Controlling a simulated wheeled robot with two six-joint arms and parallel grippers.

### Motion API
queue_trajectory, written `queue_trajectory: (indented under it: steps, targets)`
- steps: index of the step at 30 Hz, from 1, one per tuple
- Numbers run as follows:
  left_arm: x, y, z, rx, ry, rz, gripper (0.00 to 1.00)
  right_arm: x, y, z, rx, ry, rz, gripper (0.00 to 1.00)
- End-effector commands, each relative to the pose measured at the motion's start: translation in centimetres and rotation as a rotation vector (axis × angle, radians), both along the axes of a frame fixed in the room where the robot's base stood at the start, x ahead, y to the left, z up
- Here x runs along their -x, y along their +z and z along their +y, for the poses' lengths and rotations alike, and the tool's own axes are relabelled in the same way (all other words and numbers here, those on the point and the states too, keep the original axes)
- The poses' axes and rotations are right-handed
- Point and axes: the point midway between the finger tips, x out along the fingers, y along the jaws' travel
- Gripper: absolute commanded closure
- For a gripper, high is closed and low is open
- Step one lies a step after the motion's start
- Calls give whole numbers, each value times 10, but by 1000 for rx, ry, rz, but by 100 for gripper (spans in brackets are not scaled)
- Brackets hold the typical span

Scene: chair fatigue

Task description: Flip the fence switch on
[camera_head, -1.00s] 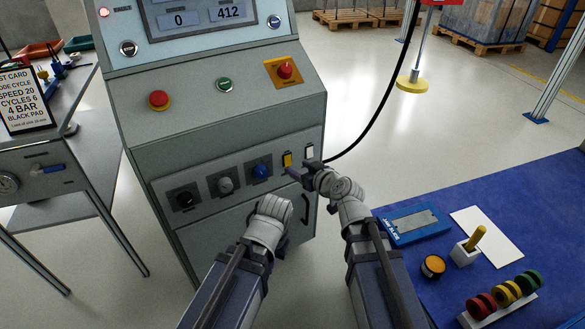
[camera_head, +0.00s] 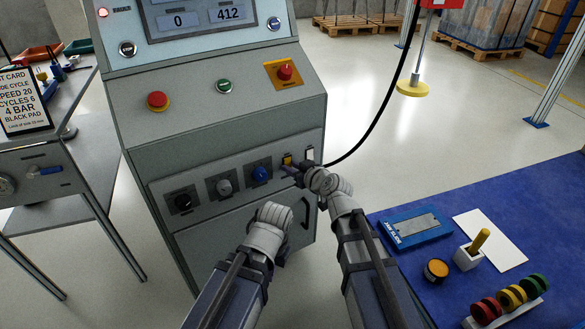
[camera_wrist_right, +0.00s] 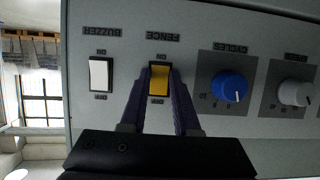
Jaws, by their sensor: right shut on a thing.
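The yellow fence switch (camera_head: 286,160) sits in the lower panel of the grey machine. In the right wrist view, which is upside down, the yellow rocker (camera_wrist_right: 159,80) shows under the FENCE label, with ON and OFF marks at its ends. My right gripper (camera_head: 290,169) is at the panel; in the wrist view its two dark fingers (camera_wrist_right: 161,100) lie on both sides of the yellow rocker, shut on it. Which way the rocker is tipped I cannot tell. My left gripper (camera_head: 272,214) is before the lower cabinet, its fingers hidden.
The white buzzer switch (camera_wrist_right: 98,73) is close beside the fence switch. A blue cycles knob (camera_head: 261,174) is on its other side. A cabinet handle (camera_head: 305,212) is below. The blue table (camera_head: 505,190) with small items stands right.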

Motion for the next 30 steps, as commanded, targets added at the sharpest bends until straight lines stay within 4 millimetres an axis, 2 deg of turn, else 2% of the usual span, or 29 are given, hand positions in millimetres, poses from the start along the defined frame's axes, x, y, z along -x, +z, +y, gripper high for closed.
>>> queue_trajectory:
  steps: [1,3,13,21,30]
  targets:
    - [0,0,0,0,0,0,100,0,0,0,0,0,0,92]
    - [0,0,0,0,0,0,100,0,0,0,0,0,0,100]
    - [0,-3,0,0,0,0,100,0,-2,0,-3,1,-4,100]
    - [0,-43,0,2,2,0,100,1,-13,1,-75,3,-123,100]
    - [0,-63,0,2,9,-1,100,0,-10,1,-126,3,-217,100]
